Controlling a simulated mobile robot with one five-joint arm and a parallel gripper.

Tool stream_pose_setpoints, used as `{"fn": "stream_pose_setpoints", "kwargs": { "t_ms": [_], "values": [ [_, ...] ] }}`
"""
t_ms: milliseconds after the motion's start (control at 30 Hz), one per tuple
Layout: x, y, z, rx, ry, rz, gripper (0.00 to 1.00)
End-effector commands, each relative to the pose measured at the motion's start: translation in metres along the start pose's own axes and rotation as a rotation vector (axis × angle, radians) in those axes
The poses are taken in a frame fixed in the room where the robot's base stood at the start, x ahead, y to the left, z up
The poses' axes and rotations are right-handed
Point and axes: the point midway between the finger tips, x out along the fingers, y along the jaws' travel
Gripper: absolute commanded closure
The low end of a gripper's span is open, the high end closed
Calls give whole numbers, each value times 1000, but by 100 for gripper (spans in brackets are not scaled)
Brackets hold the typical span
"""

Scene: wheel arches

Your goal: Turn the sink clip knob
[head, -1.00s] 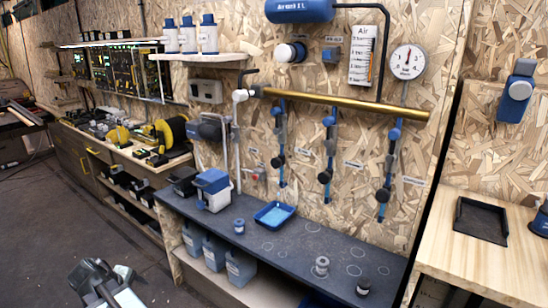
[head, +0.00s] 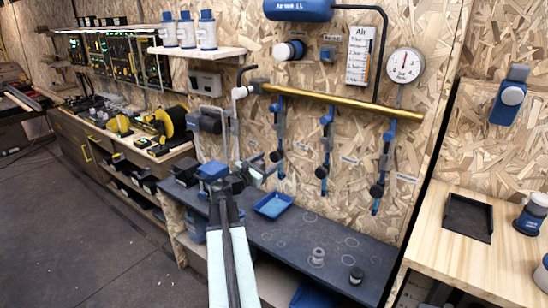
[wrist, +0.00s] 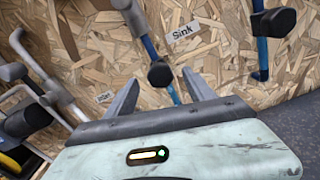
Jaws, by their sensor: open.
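The sink clip knob (wrist: 160,74) is a dark rounded knob on a blue and grey vertical pipe, below left of a label reading "Sink" (wrist: 182,32). In the head view, the knob that seems to match (head: 275,156) is on the leftmost blue drop under the brass pipe. My gripper (wrist: 161,83) is open. Its two grey fingers point at the wall, one to each side of the knob in the wrist view. Contact cannot be told. In the head view my gripper (head: 256,172) is below left of that knob, above the dark bench, and my arm hides part of the bench.
Two similar drops with dark knobs (head: 321,172) (head: 377,191) hang to the right. A grey pipe (wrist: 45,85) stands at left in the wrist view. The bench holds a blue tray (head: 273,205), a blue-lidded box (head: 212,171) and small round pieces (head: 318,256).

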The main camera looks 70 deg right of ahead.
Motion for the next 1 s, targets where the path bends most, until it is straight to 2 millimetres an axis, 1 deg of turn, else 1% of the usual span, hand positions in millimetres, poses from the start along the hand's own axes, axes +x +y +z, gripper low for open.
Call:
{"fn": "stream_pose_setpoints", "kwargs": {
  "t_ms": [33,200,300,500,533,567,600,667,700,733,867,1000],
  "values": [
    [12,2,0,1,0,-2,37],
    [42,2,-1,1,1,0,37],
    [49,1,0,2,1,0,37],
    [49,1,0,2,1,1,37],
    [49,1,0,2,1,1,43],
    [49,1,0,2,1,1,51],
    [49,1,0,2,1,1,62],
    [49,1,0,2,1,1,79],
    [49,1,0,2,1,1,90],
    [48,1,0,2,1,1,99],
    [48,1,-1,31,2,2,100],
    [48,1,-1,169,2,2,100]
  ]
}}
